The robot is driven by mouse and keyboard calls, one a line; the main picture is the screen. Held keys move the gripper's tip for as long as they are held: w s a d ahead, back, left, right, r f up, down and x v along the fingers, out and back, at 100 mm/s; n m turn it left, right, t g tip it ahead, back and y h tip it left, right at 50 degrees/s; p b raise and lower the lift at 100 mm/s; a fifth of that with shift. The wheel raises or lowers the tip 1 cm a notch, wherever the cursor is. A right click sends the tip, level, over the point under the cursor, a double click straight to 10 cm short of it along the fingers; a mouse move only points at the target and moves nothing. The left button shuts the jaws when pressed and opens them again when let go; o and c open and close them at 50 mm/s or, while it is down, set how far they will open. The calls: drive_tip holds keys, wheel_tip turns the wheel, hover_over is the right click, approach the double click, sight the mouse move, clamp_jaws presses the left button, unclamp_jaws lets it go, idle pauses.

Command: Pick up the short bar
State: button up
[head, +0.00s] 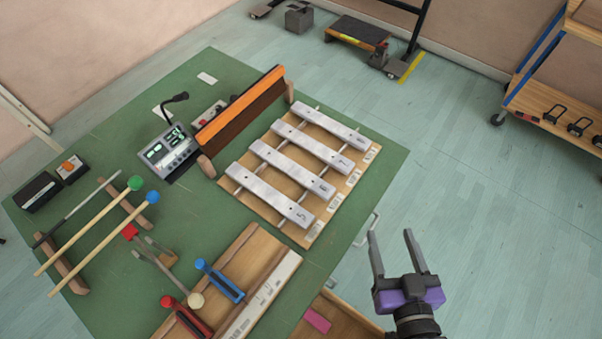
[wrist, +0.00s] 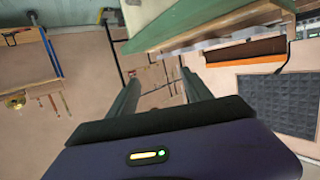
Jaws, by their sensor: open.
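Several grey metal bars lie side by side across a wooden frame on the green table in the head view. They get shorter toward the back, and the rearmost bar (head: 331,124) looks the shortest. The nearer bars read 7 (head: 310,147), 6 (head: 290,169) and 5 (head: 268,195). My gripper (head: 391,233) is open and empty, off the table's right edge, to the right of and nearer than the bars. In the wrist view its two fingers (wrist: 159,76) stand apart with nothing between them.
An orange-topped board (head: 240,108) stands behind the bars. Mallets (head: 95,225), a display unit (head: 170,150) and a wooden tray (head: 262,262) share the table (head: 225,70). An open drawer with a pink block (head: 317,320) is at the front.

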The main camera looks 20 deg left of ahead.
drive_tip(key=w+a+r+n+g+y+p, duration=0.25)
drive_tip(key=w+a, duration=0.25)
drive_tip(key=a, duration=0.3)
drive_tip(key=n+g+y+p, duration=0.2)
drive_tip(key=n+g+y, duration=0.1)
drive_tip(key=n+g, duration=0.2)
approach(268, 193)
drive_tip(key=w+d, duration=0.1)
drive_tip(key=w+r, duration=0.1)
drive_tip(key=w, duration=0.1)
drive_tip(key=w+d, duration=0.1)
drive_tip(key=shift+w+d+r, duration=0.15)
drive_tip(key=shift+d, duration=0.2)
drive_tip(key=s+a+n+g, duration=0.1)
drive_tip(key=s+a+f+n+g+y, duration=0.1)
drive_tip(key=s+n, duration=0.1)
drive_tip(key=shift+f+g, duration=0.15)
drive_tip(key=shift+g, duration=0.1)
drive_tip(key=shift+p+x, duration=0.35)
drive_tip(key=shift+x, duration=0.55)
drive_tip(key=shift+w+p+x, duration=0.1)
drive_tip(key=shift+p+x, duration=0.25)
drive_tip(key=shift+x, duration=1.05)
drive_tip(key=shift+w+p+x, duration=0.15)
drive_tip(key=shift+p+x, duration=0.15)
drive_tip(key=shift+x, duration=1.1)
clamp_jaws()
